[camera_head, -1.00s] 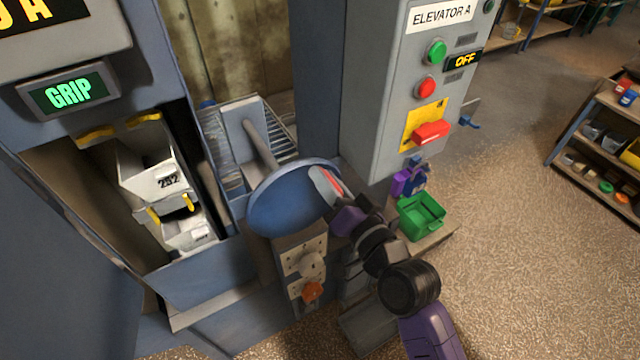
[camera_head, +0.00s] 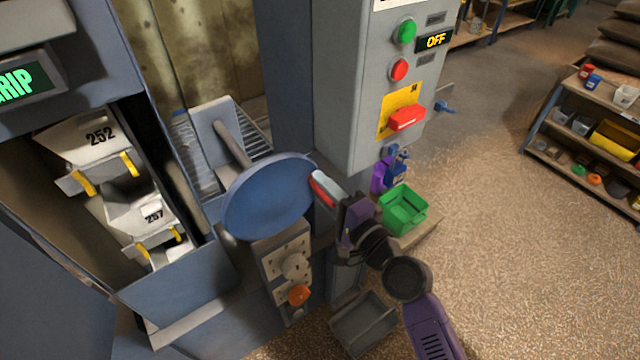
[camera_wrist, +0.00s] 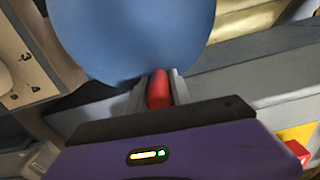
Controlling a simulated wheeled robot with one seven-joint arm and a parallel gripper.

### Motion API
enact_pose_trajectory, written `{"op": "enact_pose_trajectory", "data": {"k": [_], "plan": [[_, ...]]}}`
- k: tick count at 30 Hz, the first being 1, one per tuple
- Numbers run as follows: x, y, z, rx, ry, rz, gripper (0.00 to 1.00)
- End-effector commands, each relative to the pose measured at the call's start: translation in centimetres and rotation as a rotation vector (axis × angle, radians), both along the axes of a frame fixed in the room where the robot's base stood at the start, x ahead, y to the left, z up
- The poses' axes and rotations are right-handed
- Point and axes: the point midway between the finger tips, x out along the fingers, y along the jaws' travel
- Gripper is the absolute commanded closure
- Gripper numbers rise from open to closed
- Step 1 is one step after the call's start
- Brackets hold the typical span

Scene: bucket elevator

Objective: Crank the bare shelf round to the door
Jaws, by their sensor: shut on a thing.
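The blue crank wheel (camera_head: 268,197) stands in front of the elevator casing, on a shaft. My gripper (camera_head: 323,190) is at the right edge of the wheel, shut on its red crank handle (camera_head: 319,187). In the wrist view the red handle (camera_wrist: 158,90) sits between the fingers, beside the blue wheel (camera_wrist: 135,38). In the opening at left, white bucket 252 (camera_head: 75,143) is at the top and bucket 257 (camera_head: 130,198) is below it. Part of another bucket (camera_head: 172,257) shows lower down. I cannot see a bare shelf.
The control cabinet (camera_head: 345,90) has green and red buttons, a red switch handle (camera_head: 407,117) and an OFF display. A green bin (camera_head: 402,208) stands below it. A plate with an orange knob (camera_head: 299,294) is under the wheel.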

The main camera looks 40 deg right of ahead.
Motion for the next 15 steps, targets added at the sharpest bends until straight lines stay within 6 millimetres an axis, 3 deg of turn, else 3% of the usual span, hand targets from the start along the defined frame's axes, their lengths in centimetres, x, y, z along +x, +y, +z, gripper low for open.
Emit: {"op": "enact_pose_trajectory", "data": {"k": [15], "plan": [[0.0,-0.2,-1.6,0.165,0.001,-0.002,1.00]]}}
